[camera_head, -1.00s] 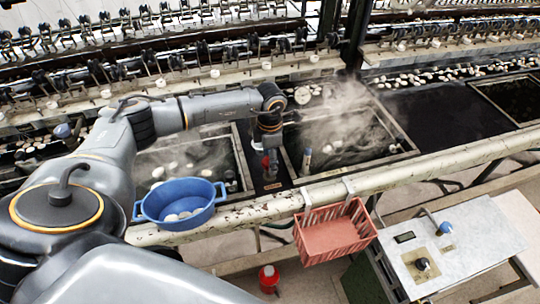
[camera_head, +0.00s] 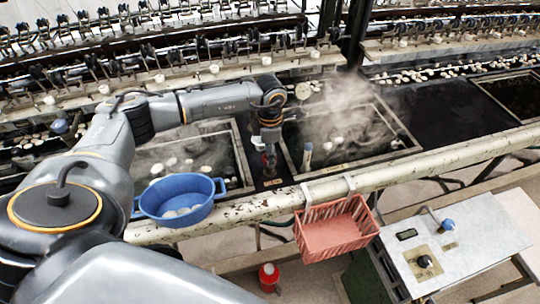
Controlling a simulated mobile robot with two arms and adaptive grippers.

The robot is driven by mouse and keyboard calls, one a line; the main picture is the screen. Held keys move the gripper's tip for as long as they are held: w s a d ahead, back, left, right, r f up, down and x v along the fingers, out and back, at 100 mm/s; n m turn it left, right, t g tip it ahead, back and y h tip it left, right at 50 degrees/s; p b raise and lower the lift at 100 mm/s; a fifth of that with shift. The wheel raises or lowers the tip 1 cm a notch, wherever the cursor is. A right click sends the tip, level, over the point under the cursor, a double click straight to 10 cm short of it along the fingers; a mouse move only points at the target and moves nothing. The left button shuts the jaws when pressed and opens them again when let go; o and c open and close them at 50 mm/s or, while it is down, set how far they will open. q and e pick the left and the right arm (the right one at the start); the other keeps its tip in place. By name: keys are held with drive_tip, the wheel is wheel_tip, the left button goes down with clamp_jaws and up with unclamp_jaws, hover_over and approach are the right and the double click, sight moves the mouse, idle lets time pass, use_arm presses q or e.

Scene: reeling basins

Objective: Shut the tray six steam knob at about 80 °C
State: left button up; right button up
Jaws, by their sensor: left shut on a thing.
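My left gripper (camera_head: 268,151) points down between two steaming basins and is shut on the steam knob, a small reddish part mostly hidden by the fingers. The right basin (camera_head: 405,150) holds dark water with pale cocoons under thick steam. The left basin (camera_head: 243,170) also steams and has several cocoons. A pale upright thermometer-like stick (camera_head: 307,156) stands at the left edge of the right basin; its reading is too small to see. Which basin is tray six cannot be told. My right gripper is not in view.
A blue tub (camera_head: 176,190) with cocoons stands near the worn front rail (camera_head: 240,214). A red basket (camera_head: 335,232) hangs from that rail. A side table (camera_head: 465,245) with knobs stands at right. Reeling machinery fills the back.

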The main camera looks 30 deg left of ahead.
use_arm(q)
drive_tip(key=m+b, duration=0.4)
drive_tip(key=shift+f, duration=0.2)
drive_tip(key=shift+r+m+b, duration=0.15)
drive_tip(key=shift+m+b, duration=1)
drive_tip(key=shift+m, duration=0.25)
drive_tip(key=shift+r, duration=0.1)
drive_tip(key=o, duration=1.2)
drive_tip(key=shift+c, duration=0.2)
drive_tip(key=shift+r, duration=0.1)
wheel_tip(320, 180, up, 12)
